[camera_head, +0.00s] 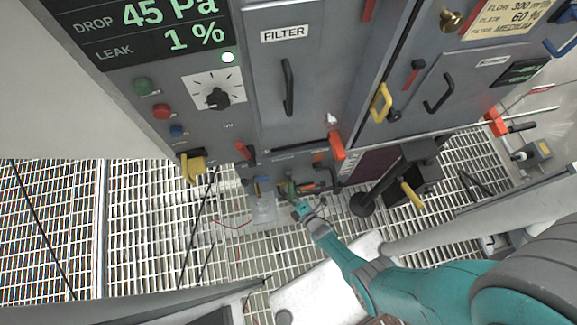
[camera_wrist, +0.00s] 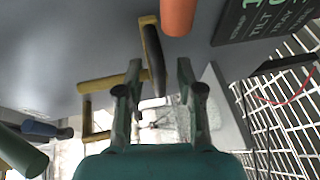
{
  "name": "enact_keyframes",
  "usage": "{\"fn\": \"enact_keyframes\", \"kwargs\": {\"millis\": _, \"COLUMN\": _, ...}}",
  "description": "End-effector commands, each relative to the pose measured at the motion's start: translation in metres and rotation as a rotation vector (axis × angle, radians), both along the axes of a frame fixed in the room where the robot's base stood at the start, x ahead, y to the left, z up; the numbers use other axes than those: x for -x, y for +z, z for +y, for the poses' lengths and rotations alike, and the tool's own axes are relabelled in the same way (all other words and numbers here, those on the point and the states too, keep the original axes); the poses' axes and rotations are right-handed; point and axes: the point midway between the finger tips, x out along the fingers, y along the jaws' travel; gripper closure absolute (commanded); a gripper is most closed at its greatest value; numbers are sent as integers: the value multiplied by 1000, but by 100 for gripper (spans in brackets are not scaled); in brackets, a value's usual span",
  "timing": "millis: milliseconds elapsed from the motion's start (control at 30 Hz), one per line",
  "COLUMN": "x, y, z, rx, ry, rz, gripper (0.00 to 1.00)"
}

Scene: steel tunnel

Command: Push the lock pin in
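My teal arm reaches to the foot of the grey cabinet (camera_head: 262,120) in the head view. My gripper (camera_head: 299,208) is small there, by several small coloured parts (camera_head: 288,188). In the wrist view my gripper (camera_wrist: 159,92) is open, its two fingers apart with nothing seen held between them. A black rod (camera_wrist: 154,62) with a yellow bracket (camera_wrist: 108,82) is just beyond and left of the fingers. An orange cylinder (camera_wrist: 178,14) is above them. I cannot tell which part is the lock pin; a brass knob (camera_head: 452,20) shows high on the cabinet in the head view.
A blue handle (camera_wrist: 42,129) and a green cylinder (camera_wrist: 20,152) lie left of the fingers. A dark label plate (camera_wrist: 262,18) is at upper right. Red levers (camera_head: 337,146), yellow handles (camera_head: 381,102) and a black box (camera_head: 412,172) stick out. Grating (camera_head: 150,235) covers the floor.

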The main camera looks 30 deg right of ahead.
Motion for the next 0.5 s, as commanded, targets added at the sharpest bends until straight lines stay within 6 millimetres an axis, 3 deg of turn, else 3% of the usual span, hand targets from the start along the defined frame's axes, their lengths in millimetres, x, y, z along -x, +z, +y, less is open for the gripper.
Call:
{"fn": "enact_keyframes", "kwargs": {"millis": 67, "x": 0, "y": 0, "z": 0, "rx": 0, "ry": 0, "rz": 0, "gripper": 68}}
{"fn": "enact_keyframes", "kwargs": {"millis": 200, "x": 0, "y": 0, "z": 0, "rx": 0, "ry": 0, "rz": 0, "gripper": 100}}
{"fn": "enact_keyframes", "kwargs": {"millis": 500, "x": 0, "y": 1, "z": 0, "rx": 0, "ry": 0, "rz": 0, "gripper": 100}}
